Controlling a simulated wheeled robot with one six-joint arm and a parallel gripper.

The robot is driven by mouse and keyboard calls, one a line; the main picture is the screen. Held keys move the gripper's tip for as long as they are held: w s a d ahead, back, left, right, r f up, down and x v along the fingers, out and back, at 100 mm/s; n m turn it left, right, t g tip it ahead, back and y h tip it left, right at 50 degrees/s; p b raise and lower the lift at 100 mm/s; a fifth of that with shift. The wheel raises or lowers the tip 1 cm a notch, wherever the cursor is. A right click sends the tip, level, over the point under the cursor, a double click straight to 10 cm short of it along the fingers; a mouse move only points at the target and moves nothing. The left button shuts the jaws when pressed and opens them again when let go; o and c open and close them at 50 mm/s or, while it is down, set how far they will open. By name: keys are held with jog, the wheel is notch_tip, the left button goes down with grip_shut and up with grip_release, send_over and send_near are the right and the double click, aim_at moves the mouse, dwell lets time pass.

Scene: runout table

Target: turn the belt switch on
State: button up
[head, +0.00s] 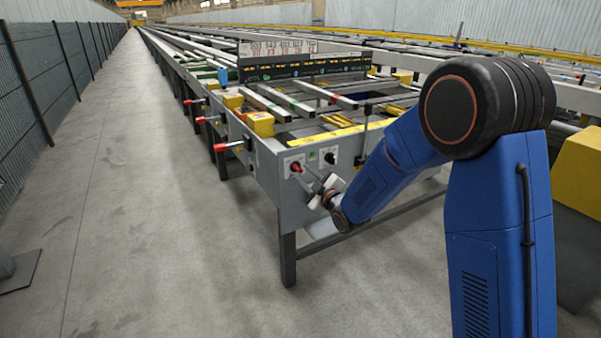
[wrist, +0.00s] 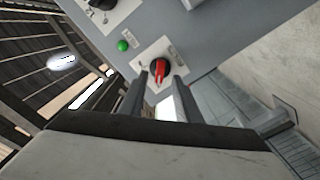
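The control panel on the table's end face (head: 297,200) carries a rotary switch with a red handle (head: 296,167) and a black one (head: 329,158); their labels are too small to read, so I cannot tell which is the belt switch. In the wrist view the red-handled switch (wrist: 160,70) sits on a white plate just beyond my fingertips. The black switch (wrist: 103,4) is at the top, partly cut off. My gripper (head: 320,186) is in front of the panel; in the wrist view its fingers (wrist: 158,86) are apart, with nothing gripped. I cannot tell whether they touch the switch.
A green button (wrist: 122,45) lies between the two switches. Red-tipped handles (head: 235,145) and yellow boxes (head: 260,123) stick out along the table's left side. Metal bars (head: 285,100) lie on the table top. The concrete aisle (head: 130,200) at left is clear, bounded by a mesh fence (head: 50,70).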

aim_at(299, 170)
jog(key=shift+x, duration=1.75)
jog(key=shift+c, duration=0.5)
grip_shut()
